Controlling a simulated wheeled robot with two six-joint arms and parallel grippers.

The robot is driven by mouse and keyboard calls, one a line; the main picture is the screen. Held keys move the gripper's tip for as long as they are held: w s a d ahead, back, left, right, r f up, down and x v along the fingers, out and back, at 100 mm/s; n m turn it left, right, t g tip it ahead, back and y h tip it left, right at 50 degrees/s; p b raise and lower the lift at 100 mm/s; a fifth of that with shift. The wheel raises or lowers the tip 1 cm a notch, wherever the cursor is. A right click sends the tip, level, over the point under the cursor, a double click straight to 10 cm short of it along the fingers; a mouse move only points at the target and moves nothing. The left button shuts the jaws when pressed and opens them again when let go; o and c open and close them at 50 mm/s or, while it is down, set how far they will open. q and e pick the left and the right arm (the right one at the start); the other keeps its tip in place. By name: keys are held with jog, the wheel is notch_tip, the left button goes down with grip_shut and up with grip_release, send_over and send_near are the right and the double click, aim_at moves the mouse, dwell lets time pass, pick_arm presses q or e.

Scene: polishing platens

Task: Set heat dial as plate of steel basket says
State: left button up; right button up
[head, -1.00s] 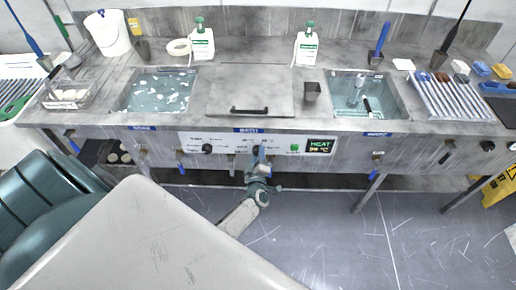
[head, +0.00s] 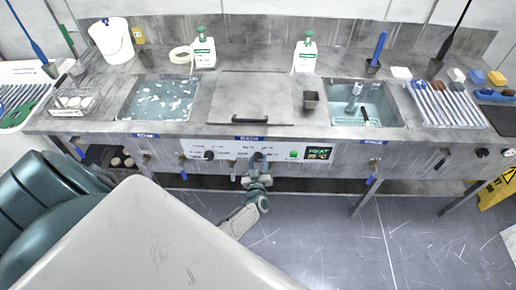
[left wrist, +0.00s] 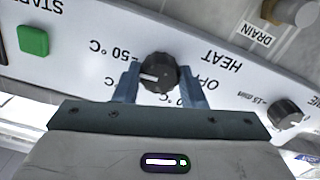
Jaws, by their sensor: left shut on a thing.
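The heat dial (left wrist: 158,72) is a black knob with a white pointer line, on the white panel marked HEAT, OFF and 50 °C. In the left wrist view its pointer lies toward the left, on the side of the 50 °C print. My left gripper (left wrist: 160,90) has one blue finger on each side of the dial and is shut on it. In the head view the dial (head: 258,156) shows just above my left gripper (head: 258,165). The steel basket (head: 74,104) stands at the far left of the bench with pale pieces in it; its plate is not readable. My right gripper is out of view.
A green START button (left wrist: 33,40) and a second dial (left wrist: 287,113) flank the heat dial. A lidded bath (head: 250,85) lies between two water basins. Floor in front is clear.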

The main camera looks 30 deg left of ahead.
pick_arm(q)
jog(key=shift+m, duration=0.4)
jog(key=o, duration=1)
jog(key=shift+s, duration=0.1)
jog(key=b+v, duration=0.1)
jog(key=v, duration=0.9)
jog(key=shift+s+d, duration=0.25)
jog(key=shift+d, duration=0.05)
jog(key=shift+f, duration=0.2)
